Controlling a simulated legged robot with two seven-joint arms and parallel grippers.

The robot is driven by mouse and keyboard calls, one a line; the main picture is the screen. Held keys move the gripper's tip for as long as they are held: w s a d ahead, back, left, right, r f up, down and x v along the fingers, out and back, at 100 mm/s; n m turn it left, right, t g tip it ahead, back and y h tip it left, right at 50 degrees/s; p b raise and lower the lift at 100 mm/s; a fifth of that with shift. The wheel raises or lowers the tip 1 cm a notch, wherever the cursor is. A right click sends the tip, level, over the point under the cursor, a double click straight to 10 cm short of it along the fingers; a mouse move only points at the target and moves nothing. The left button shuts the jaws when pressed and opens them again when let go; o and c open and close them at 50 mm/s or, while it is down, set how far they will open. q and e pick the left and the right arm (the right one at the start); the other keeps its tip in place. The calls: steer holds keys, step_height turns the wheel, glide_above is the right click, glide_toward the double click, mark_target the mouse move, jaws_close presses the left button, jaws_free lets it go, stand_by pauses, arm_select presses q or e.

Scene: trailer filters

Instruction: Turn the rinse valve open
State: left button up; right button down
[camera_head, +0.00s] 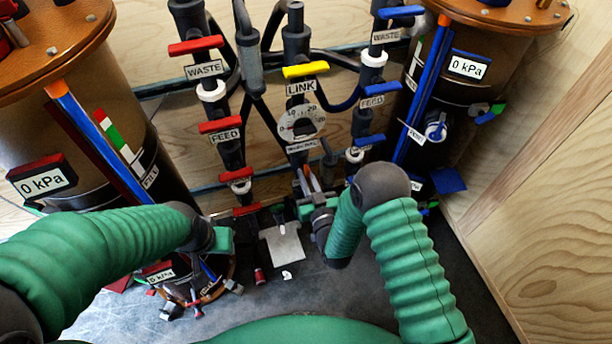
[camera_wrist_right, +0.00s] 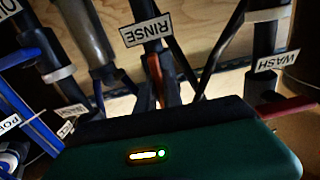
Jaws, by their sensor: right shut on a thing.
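The rinse valve's orange handle (camera_wrist_right: 155,74) shows below the RINSE label (camera_wrist_right: 147,30) in the right wrist view. It lies roughly along its dark pipe, and its lower end is hidden behind my gripper body. In the head view the rinse valve (camera_head: 304,181) is small, low on the central pipe below the dial. My right gripper (camera_head: 310,185) reaches it from below and is shut on the handle; the contact itself is mostly hidden. My left gripper (camera_head: 222,240) is at the lower left, away from the valve; its fingers cannot be made out.
A yellow LINK handle (camera_head: 306,70) and a round dial (camera_head: 301,122) sit above on the central pipe. Red FEED (camera_head: 221,126) and blue FEED (camera_head: 374,89) handles flank it. Large filter tanks stand left (camera_head: 50,95) and right (camera_head: 460,100). A grey plate (camera_head: 282,243) lies near the floor.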

steer(key=shift+s+f+n, duration=0.15)
steer(key=shift+f+n, duration=0.15)
steer(key=shift+f, duration=0.1)
steer(key=c, duration=1.5)
jaws_free()
steer(key=shift+r, duration=0.2)
arm_select(q)
steer(key=shift+f, duration=0.1)
